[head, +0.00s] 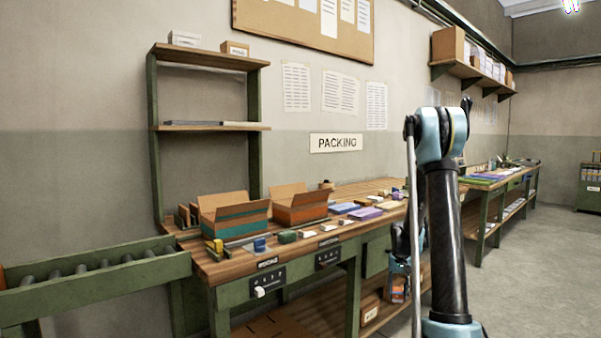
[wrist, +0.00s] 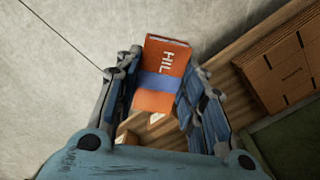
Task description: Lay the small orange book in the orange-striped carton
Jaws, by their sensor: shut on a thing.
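My gripper (wrist: 165,68) is shut on the small orange book (wrist: 168,58), which has a blue band and white letters. In the head view my gripper (head: 401,262) hangs low in front of the packing table, with the orange book (head: 398,292) at its lower end, below the tabletop level. The orange-striped carton (head: 300,214) stands on the table with its flaps open, to the left of my gripper and farther back. Its inside is hidden from this angle.
A teal-striped open carton (head: 237,229) stands just left of the orange-striped one. Small boxes and books, such as a purple book (head: 366,214), lie on the table (head: 205,262). A roller conveyor (head: 95,280) is at the left. The floor (head: 535,275) at right is clear.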

